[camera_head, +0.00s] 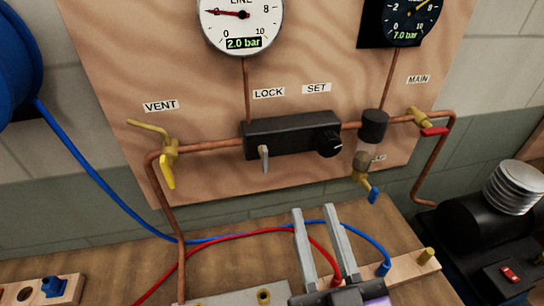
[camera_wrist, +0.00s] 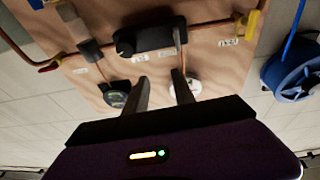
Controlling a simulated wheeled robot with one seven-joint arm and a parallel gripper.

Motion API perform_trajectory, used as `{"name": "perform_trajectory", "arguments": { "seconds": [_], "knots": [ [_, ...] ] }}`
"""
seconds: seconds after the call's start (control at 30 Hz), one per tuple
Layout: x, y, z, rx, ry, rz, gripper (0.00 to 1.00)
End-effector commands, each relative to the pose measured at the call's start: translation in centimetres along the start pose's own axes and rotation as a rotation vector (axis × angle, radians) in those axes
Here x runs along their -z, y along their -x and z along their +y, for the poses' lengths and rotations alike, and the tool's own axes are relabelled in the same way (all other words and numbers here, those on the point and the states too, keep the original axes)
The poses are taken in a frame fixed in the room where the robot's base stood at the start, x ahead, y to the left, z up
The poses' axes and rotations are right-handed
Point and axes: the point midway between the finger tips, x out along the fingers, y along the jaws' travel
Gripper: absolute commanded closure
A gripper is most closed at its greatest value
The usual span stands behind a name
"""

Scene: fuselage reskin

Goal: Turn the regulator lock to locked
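The regulator is a black block (camera_head: 290,137) on the wooden panel, with a LOCK label (camera_head: 268,93) above its left part. The lock lever (camera_head: 264,158) is a small grey handle hanging straight down from the block's left part. A round black SET knob (camera_head: 330,143) sits at the right end. My gripper (camera_head: 317,208) is open and empty, below and in front of the regulator, apart from the lever. Its two fingers also show in the wrist view (camera_wrist: 160,84).
The yellow VENT valve (camera_head: 168,163) is left of the regulator, and the red-handled MAIN valve (camera_head: 430,130) is right. A LINE gauge (camera_head: 240,20) reads 2.0 bar; another gauge (camera_head: 405,18) reads 7.0 bar. Blue and red hoses (camera_head: 225,238) cross the bench behind my fingers.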

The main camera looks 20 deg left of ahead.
Motion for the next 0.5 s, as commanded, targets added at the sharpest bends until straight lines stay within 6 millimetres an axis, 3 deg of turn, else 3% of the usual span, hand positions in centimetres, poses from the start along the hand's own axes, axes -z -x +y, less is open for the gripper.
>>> {"name": "perform_trajectory", "arguments": {
  "seconds": [0.1,0.27,0.37,0.5],
  "knots": [
    [2.1,-3.5,-2.5,0.044,-0.013,0.006,0.69],
    [3.3,-6.7,-4.6,0.073,-0.025,-0.043,0.69],
    [1.9,-7.4,-4.6,0.065,-0.023,-0.122,0.69],
    [-0.6,-7.0,-4.4,0.057,-0.021,-0.217,0.69]
  ]
}}
